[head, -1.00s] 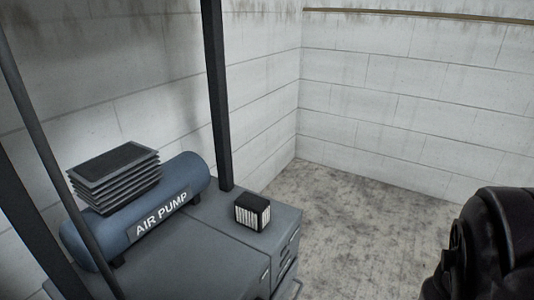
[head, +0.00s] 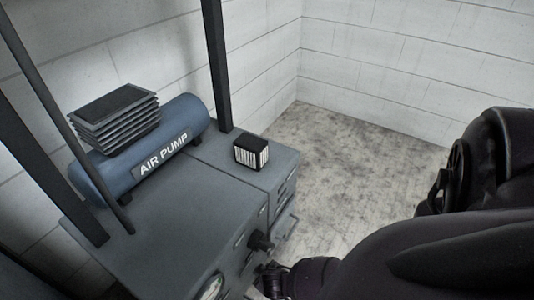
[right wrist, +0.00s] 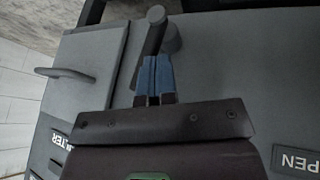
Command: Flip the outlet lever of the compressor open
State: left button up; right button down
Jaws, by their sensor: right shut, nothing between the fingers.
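The compressor is a grey cabinet (head: 190,235) with a blue tank marked AIR PUMP (head: 150,160) on top. A dark lever (head: 262,242) sticks out of its front face in the head view. In the right wrist view the grey lever (right wrist: 154,28) on its round pivot lies at the top centre, tilted. My right gripper (right wrist: 153,80) is shut and empty, its blue fingertips right at the lever; contact cannot be told. In the head view the right gripper (head: 264,273) is just below the lever, partly hidden by my arm. My left gripper is not in view.
A label ending in PEN (right wrist: 299,162) is on the panel at right. A door handle (right wrist: 65,73) sticks out at left. Dark posts (head: 218,70) rise around the cabinet. The floor (head: 335,135) to the right is clear.

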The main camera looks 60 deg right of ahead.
pick_arm(q)
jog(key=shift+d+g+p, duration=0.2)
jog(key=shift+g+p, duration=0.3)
jog(key=shift+p, duration=0.35)
pick_arm(e)
jog(key=shift+w+d+r+y, duration=0.15)
jog(key=shift+d+y, duration=0.35)
jog(key=shift+d, duration=1.1)
jog(key=shift+d, duration=0.2)
pick_arm(q)
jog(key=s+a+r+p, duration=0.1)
jog(key=p, duration=0.4)
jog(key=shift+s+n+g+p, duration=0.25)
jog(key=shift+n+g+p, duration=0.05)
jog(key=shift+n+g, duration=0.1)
pick_arm(e)
jog(key=v, duration=1)
jog(key=shift+a+r, duration=0.3)
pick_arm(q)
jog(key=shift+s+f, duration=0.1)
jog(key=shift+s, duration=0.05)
pick_arm(e)
jog(key=shift+s+f, duration=0.1)
jog(key=shift+s, duration=0.15)
